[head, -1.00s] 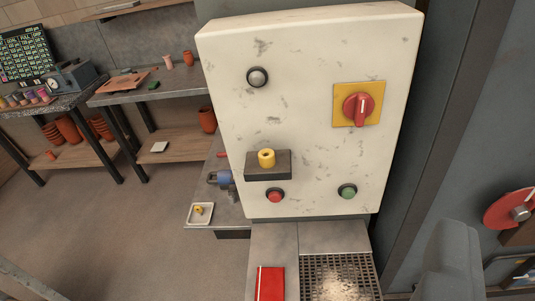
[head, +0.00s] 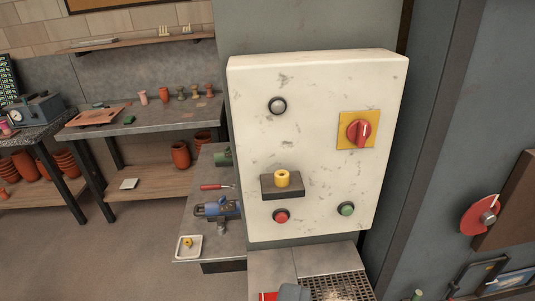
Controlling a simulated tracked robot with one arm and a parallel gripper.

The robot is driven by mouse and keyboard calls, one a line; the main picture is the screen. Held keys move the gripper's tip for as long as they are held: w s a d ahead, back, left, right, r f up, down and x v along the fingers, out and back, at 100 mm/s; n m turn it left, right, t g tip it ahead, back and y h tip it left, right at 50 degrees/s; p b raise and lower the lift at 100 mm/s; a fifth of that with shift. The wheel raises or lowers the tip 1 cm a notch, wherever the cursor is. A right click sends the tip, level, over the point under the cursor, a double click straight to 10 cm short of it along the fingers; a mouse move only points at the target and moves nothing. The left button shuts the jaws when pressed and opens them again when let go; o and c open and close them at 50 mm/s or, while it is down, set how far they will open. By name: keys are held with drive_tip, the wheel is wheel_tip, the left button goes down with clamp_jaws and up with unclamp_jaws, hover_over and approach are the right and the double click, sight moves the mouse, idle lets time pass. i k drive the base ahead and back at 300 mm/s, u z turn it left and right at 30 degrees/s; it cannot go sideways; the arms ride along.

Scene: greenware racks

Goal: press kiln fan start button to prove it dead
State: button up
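The cream control cabinet (head: 310,75) stands upright in the middle of the view. A green push button (head: 346,209) is at its lower right, and a red push button (head: 281,216) is at its lower left. No lettering is readable, so I cannot confirm which is the fan start. A red rotary handle (head: 359,132) on a yellow plate points roughly upright. A round pale lamp (head: 277,105) at the upper left looks unlit. A grey rounded piece (head: 293,292), probably part of my gripper, shows at the bottom edge, below and apart from the buttons. Its fingers are hidden.
A dark ledge (head: 267,190) on the cabinet holds a yellow ring-like piece (head: 282,178). A metal grate (head: 350,284) lies below. At left, a side table carries a blue tool (head: 216,209) and a white tray (head: 178,251). A red disc (head: 479,216) is at right.

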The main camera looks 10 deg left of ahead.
sight(346, 210)
drive_tip(key=u, duration=0.1)
drive_tip(key=i, duration=1)
